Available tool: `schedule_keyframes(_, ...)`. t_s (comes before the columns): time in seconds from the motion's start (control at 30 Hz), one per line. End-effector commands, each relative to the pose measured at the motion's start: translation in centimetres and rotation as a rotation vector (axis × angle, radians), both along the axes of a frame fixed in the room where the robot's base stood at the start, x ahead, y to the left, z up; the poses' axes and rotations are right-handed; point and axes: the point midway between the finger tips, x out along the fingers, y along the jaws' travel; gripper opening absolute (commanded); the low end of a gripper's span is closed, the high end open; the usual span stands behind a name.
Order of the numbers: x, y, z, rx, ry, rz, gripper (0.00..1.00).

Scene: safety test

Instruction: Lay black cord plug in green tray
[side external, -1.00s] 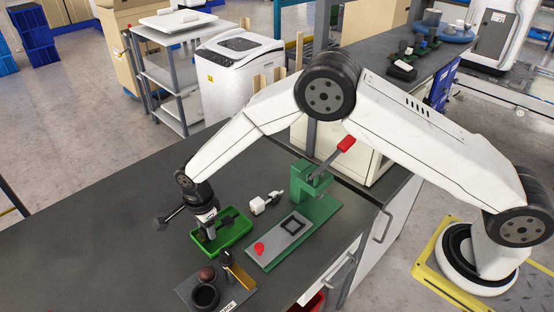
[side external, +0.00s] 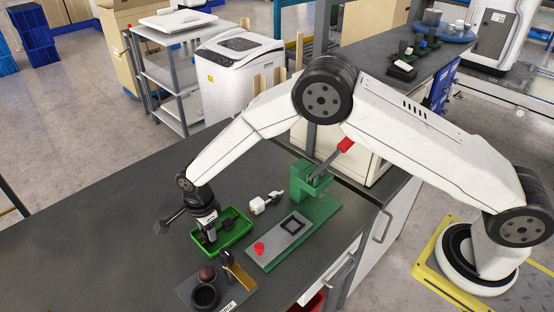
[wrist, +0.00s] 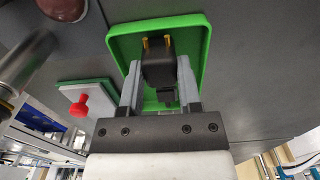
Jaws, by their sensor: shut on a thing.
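The black plug (wrist: 159,65) with two brass-coloured prongs is between the fingers of my gripper (wrist: 157,80) in the wrist view. The gripper is shut on it. The green tray (wrist: 204,45) lies behind the plug in that view. In the side view my gripper (side external: 208,236) points down at the left part of the green tray (side external: 238,241), with its tips within the tray's outline. The plug is mostly hidden by the gripper there, and I cannot tell whether it touches the tray floor.
A white plug-like piece (side external: 258,206) lies right of the tray. A green press (side external: 312,185) with a red-tipped lever stands further right. A dark fixture (side external: 205,294) with a brown ball is in front of the tray. The bench at left is clear.

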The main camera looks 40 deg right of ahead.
Motion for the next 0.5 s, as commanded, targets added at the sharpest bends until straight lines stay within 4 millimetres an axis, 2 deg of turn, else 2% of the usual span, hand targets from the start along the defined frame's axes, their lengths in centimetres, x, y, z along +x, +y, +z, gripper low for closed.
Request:
schedule_keyframes(0.47, 0.03, 0.02, -0.48, 0.001, -0.001, 0.000, 0.00)
schedule_keyframes(0.5, 0.04, 0.02, -0.46, 0.001, -0.001, 0.000, 0.56)
